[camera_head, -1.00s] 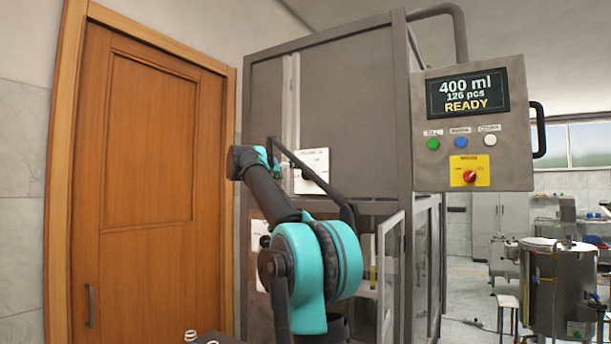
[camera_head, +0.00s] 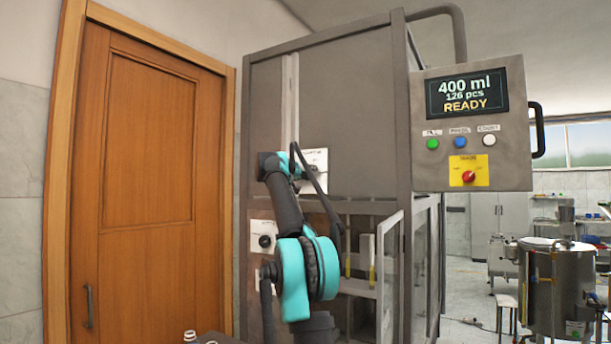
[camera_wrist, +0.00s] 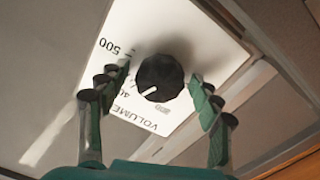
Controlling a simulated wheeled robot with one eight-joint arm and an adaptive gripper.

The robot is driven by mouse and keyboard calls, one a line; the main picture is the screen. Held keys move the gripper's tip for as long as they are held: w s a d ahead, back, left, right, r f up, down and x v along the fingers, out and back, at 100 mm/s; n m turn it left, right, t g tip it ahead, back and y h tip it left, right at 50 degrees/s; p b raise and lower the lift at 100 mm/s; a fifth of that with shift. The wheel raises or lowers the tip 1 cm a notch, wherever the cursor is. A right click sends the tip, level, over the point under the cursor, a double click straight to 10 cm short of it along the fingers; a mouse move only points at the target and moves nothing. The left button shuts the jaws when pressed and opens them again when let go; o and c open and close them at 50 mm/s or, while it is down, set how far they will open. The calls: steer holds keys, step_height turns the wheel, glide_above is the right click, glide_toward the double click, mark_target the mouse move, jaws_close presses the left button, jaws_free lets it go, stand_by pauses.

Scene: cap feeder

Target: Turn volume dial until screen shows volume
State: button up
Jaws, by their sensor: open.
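The volume dial (camera_wrist: 160,77) is a round black knob with a white pointer mark, on a white plate (camera_wrist: 182,40) lettered VOLUME. The number 500 is readable and a partly hidden number starts with 40. The pointer is towards that partly hidden number. My gripper (camera_wrist: 155,86) is open, with one finger on each side of the dial; I cannot tell whether they touch it. In the head view, my arm covers the dial, and part of its plate (camera_head: 318,158) shows. The screen (camera_head: 467,95) reads 400 ml, 126 pcs, READY.
Below the volume plate is another white plate with a black knob (camera_head: 264,241). The control panel has green, blue and white buttons and a red switch (camera_head: 468,177) on yellow. A glazed cabinet door (camera_head: 390,270) stands open right of my arm. A wooden door (camera_head: 150,170) is at left.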

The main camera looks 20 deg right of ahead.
steer(key=c, duration=1.2)
steer(key=shift+n, duration=0.3)
steer(key=n, duration=0.3)
steer(key=shift+n, duration=0.4)
steer(key=n, duration=0.4)
steer(key=shift+a+n, duration=0.1)
steer(key=shift+n, duration=0.2)
steer(key=n, duration=0.4)
steer(key=shift+f, duration=0.1)
steer(key=n, duration=0.4)
steer(key=shift+n, duration=0.3)
steer(key=shift+f, duration=0.1)
